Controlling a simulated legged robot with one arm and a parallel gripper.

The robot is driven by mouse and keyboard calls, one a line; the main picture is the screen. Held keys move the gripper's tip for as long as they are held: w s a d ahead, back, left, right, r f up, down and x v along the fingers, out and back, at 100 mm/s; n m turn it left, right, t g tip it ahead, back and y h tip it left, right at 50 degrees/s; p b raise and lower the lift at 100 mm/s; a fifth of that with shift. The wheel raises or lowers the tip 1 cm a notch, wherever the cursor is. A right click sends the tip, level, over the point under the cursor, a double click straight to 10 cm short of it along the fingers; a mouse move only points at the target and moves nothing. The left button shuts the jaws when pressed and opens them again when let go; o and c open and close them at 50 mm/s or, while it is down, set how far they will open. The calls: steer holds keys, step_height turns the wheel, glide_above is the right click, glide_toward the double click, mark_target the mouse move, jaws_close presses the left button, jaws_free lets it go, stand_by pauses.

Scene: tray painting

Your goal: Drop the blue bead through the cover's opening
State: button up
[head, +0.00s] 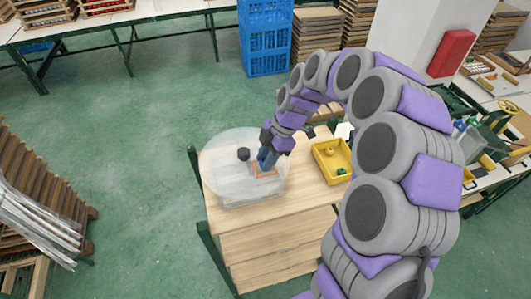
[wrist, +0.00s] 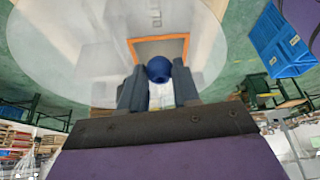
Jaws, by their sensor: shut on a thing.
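A blue bead (wrist: 159,69) sits between the fingertips of my gripper (wrist: 159,88) in the wrist view; my gripper is shut on it. Beyond the bead is a translucent round cover (wrist: 70,40) with an orange-framed opening (wrist: 186,38), which also shows in the head view. In the head view the cover (head: 222,165) lies over a clear box on the wooden table. There my gripper (head: 266,162) is at the opening (head: 264,175), and the bead cannot be made out. I cannot tell how high the bead is above the opening.
A yellow tray (head: 318,160) with a few small things in it stands on the table, right of the cover. A dark round knob (head: 243,154) is on the cover, left of my gripper. The wooden table (head: 300,200) is bare in front. A blue crate (head: 265,65) stands behind.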

steer(key=o, duration=1.1)
steer(key=shift+r, duration=0.1)
steer(key=b+v, duration=0.2)
steer(key=v, duration=1.5)
steer(key=shift+w+d+b, duration=0.1)
steer(key=shift+w+b, duration=0.05)
steer(key=shift+b, duration=0.25)
steer(key=s+d+f+m+h+b, duration=0.1)
steer(key=s+d+f+m+b, duration=0.1)
steer(key=s+f+m+b, duration=0.4)
steer(key=s+d+f+m+h+b, duration=0.2)
steer(key=s+f+m+b, duration=0.5)
steer(key=s+f, duration=0.7)
steer(key=s+d+f+m+h+b, duration=0.1)
steer(key=s+d+f+m+b, duration=0.2)
steer(key=s+f+m+b, duration=0.4)
steer(key=shift+s+f+m, duration=0.4)
steer(key=shift+s+f, duration=0.25)
steer(key=shift+s, duration=0.75)
steer(key=shift+s+f+m, duration=0.4)
steer(key=shift+s+f, duration=0.2)
steer(key=shift+s, duration=0.85)
steer(key=shift+s+f+m, duration=0.4)
steer(key=shift+s+f, duration=0.25)
steer(key=shift+s, duration=0.75)
